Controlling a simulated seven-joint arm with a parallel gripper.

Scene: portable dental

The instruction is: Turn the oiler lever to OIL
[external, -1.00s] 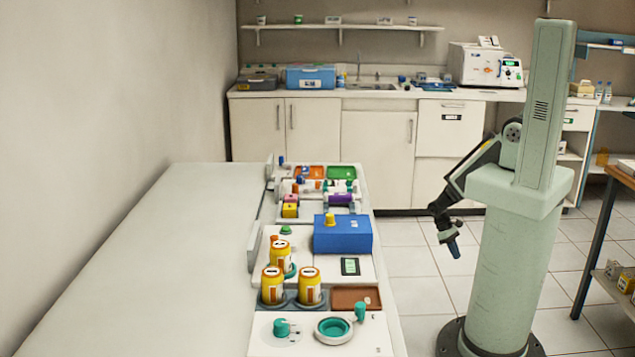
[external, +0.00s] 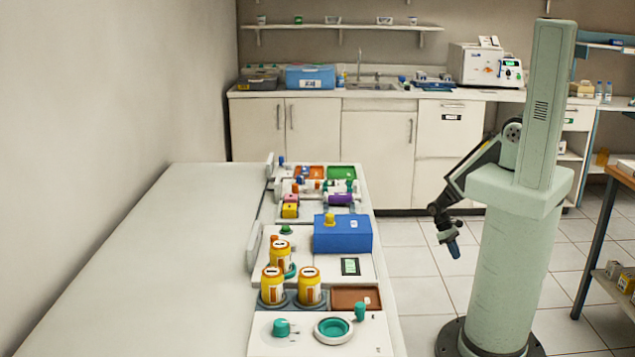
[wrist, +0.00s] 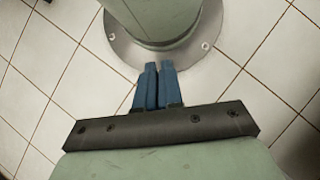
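I cannot tell for sure which part is the oiler lever, as no OIL label is readable. On the white panel nearest the camera are a teal knob with a pointer (external: 281,328), a teal ring (external: 318,331) and a small upright teal lever (external: 359,311) at its right back. Two yellow bottles (external: 273,286) stand just behind this panel. My gripper (external: 454,249) hangs over the floor, right of the bench and well apart from the panels. In the wrist view its blue fingers (wrist: 159,67) are together, with nothing between them.
A blue box (external: 345,239) with a yellow knob (external: 330,220) and a third yellow bottle (external: 280,254) stand farther back. A brown tray (external: 345,298) lies beside the front bottles. The long bench top (external: 170,260) is bare at left. Floor lies between bench and my base.

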